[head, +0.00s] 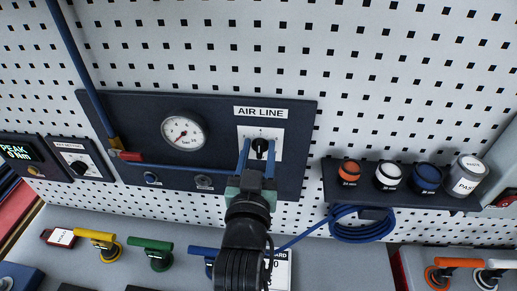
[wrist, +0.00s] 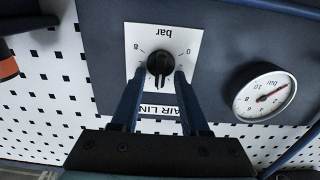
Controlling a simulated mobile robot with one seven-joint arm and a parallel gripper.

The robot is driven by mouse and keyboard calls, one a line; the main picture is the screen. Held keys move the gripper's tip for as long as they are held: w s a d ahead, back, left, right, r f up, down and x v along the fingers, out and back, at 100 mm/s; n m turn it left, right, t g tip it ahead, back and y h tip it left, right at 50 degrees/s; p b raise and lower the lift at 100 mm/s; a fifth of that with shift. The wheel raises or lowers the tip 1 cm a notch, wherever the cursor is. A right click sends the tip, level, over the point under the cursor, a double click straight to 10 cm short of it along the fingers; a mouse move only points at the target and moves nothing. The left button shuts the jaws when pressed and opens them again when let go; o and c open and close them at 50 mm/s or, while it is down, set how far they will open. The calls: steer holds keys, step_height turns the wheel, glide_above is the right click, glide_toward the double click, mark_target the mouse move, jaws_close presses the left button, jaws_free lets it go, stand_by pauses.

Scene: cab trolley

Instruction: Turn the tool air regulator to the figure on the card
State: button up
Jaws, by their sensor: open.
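The regulator knob (head: 260,145) is black and round, on a white dial plate (head: 274,136) under the AIR LINE label. In the wrist view the knob (wrist: 160,68) shows upside down, with "bar", 0 and 8 legible around it. My gripper (head: 257,152) is open, its blue fingers at either side of the knob; in the wrist view the gripper (wrist: 159,80) shows the same, and I cannot tell whether they touch. The round gauge (head: 183,132) has a red needle. A white card (head: 282,270) stands partly hidden behind my arm; only "ARD" and a 0 are legible.
A shelf (head: 335,190) with several lidded pots is right of the panel. A coiled blue hose (head: 362,232) hangs below it. A blue pipe (head: 82,62) with a red lever (head: 130,156) runs at the left. Several coloured tools lie on the surface below.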

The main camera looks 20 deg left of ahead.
jaws_close()
stand_by(0.3)
steer(key=shift+a+f+n+b, duration=0.15)
steer(key=shift+n+b, duration=0.65)
steer(key=shift+n, duration=0.6)
steer(key=shift+s+a+n+b, duration=0.15)
steer(key=shift+n+b, duration=0.4)
steer(key=shift+n, duration=0.95)
jaws_free()
